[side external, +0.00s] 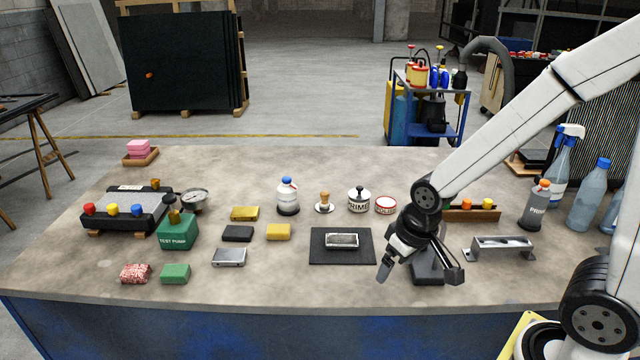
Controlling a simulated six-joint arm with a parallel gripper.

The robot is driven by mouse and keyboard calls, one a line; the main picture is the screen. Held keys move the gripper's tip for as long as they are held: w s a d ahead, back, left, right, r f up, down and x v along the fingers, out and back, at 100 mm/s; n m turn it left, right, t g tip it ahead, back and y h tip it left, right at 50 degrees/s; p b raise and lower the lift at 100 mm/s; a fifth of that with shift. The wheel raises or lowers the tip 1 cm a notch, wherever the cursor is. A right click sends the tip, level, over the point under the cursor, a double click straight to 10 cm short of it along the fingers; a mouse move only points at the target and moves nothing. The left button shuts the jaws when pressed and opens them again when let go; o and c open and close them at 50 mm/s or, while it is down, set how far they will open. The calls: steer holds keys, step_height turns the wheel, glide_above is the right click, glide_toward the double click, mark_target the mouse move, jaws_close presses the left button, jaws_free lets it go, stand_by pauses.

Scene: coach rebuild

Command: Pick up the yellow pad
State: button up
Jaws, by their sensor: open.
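A small yellow pad (278,232) lies flat on the workbench, left of the black mat. A second, darker yellow block (244,213) with a shinier look lies behind it and to the left. My gripper (420,274) is open, to the right of the black mat and well apart from both yellow pieces. A dark block (428,268) shows between and behind its fingers; I cannot tell whether they touch it.
The black mat (325,259) bears a metal-framed block. Nearby are a black block (238,233), a silver block (229,257), a green block (175,273) and a white bottle (288,196). A metal bracket (500,247) stands at the right. The front middle of the bench is clear.

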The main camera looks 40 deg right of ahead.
steer(key=w+m+y, duration=0.2)
steer(key=w+m, duration=1.1)
steer(key=w, duration=0.4)
steer(key=m+t+y, duration=0.2)
steer(key=m, duration=1)
glide_toward(279, 228)
steer(key=shift+w+f, duration=0.1)
steer(key=shift+f, duration=0.5)
steer(key=shift+w+m+y, duration=0.3)
steer(key=shift+w+m, duration=0.1)
steer(key=shift+m, duration=0.2)
steer(key=shift+x, duration=1.4)
steer(key=shift+a+f, duration=0.1)
steer(key=shift+f, duration=0.05)
steer(key=shift+x, duration=2.45)
steer(key=shift+s, duration=0.2)
steer(key=c, duration=1.2)
